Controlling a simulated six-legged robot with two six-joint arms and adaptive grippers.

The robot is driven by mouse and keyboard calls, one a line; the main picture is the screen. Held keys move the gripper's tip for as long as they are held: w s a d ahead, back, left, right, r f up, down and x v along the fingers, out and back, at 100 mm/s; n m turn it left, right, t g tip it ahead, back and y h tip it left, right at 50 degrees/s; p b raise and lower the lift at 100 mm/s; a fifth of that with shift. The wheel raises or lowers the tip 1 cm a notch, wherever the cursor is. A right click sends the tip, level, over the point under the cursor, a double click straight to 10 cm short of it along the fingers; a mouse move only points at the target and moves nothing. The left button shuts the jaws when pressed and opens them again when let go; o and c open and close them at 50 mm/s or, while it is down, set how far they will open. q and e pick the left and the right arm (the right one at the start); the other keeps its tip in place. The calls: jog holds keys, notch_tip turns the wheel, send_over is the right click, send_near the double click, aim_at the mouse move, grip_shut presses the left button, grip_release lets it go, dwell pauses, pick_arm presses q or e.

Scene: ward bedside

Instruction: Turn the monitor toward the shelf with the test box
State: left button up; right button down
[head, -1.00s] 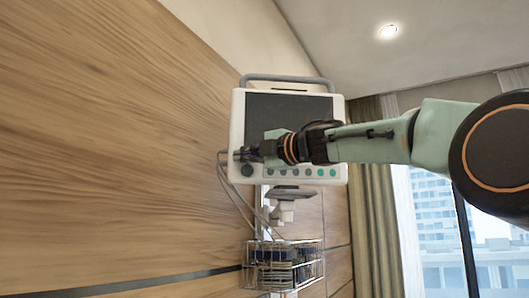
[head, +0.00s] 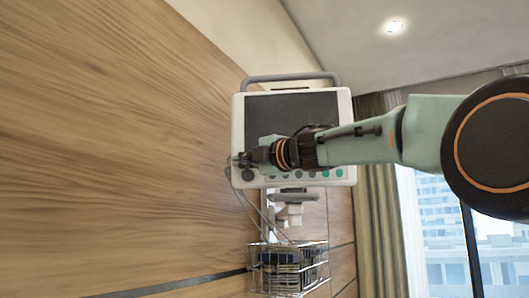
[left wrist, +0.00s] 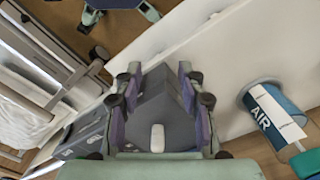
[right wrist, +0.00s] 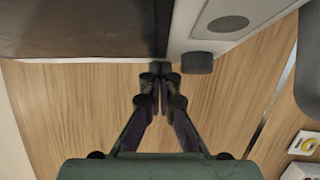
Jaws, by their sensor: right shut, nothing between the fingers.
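The monitor (head: 290,106), a pale case with a dark screen, top handle and a row of buttons, stands on a pole mount (head: 289,212). My right gripper (head: 240,160) is shut and empty at the monitor's lower left corner in the head view; its arm crosses the lower screen. In the right wrist view the shut fingertips (right wrist: 160,70) are at the edge of the monitor (right wrist: 75,30), beside a dark knob (right wrist: 197,62); contact is not certain.
A wire basket (head: 287,268) with dark items hangs below the monitor. Thin cables (head: 250,207) hang at its left. A wood-panelled wall (head: 110,150) is on the left; a curtain (head: 378,225) and window are on the right. A cylinder marked AIR (left wrist: 272,113) is beside the left gripper.

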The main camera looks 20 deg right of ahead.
jog(key=shift+w+a+m+t+h+p, duration=0.15)
jog(key=shift+w+m+t+h+p, duration=0.35)
jog(key=shift+w+m+h+p, duration=1)
jog(key=shift+n+h+b, duration=0.3)
jog(key=shift+h+b, duration=0.05)
jog(key=shift+h, duration=0.15)
